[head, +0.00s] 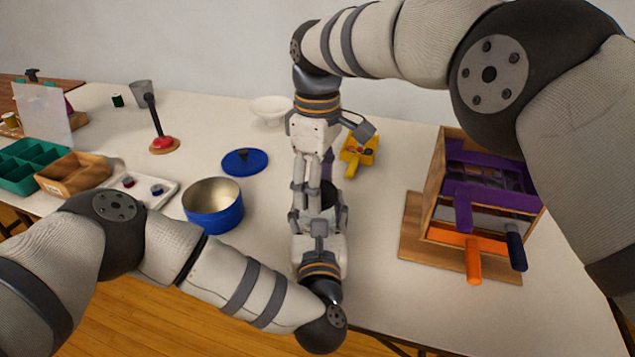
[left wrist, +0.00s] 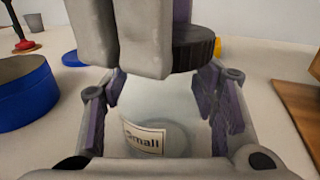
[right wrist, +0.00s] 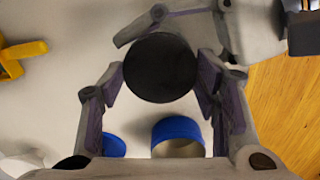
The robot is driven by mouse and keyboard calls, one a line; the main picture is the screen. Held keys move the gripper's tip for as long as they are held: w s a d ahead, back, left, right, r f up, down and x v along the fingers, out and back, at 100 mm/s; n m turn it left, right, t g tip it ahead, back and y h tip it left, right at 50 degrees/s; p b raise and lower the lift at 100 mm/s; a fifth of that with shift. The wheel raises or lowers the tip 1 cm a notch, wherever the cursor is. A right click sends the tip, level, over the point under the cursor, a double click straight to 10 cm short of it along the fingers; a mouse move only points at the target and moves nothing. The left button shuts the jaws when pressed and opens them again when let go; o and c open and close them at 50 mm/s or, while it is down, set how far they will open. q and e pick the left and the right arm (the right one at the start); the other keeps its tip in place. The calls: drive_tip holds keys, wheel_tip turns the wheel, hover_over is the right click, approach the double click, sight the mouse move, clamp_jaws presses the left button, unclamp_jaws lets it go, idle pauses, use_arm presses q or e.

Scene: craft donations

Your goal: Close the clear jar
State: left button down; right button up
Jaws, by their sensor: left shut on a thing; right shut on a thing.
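The clear jar (left wrist: 172,138), with a white label reading "Small", stands between the fingers of my left gripper (left wrist: 165,108), which is shut on it. My right gripper (right wrist: 158,82) is shut on a round black lid (right wrist: 160,67), with a finger on either side. The lid's ribbed edge also shows in the left wrist view (left wrist: 195,48), above the jar. I cannot tell whether lid and jar touch, since the right gripper's fingers hide part of the rim. In the right wrist view the lid hides the jar.
A blue pot (head: 213,208) and blue lid (head: 245,161) lie left of the grippers. A yellow scoop (head: 357,153) is behind them. A wooden frame with coloured handles (head: 474,261) stands to the right.

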drive_tip(key=m, duration=1.1)
drive_tip(key=o, duration=1.3)
drive_tip(key=shift+c, duration=0.2)
drive_tip(key=shift+r, duration=2.25)
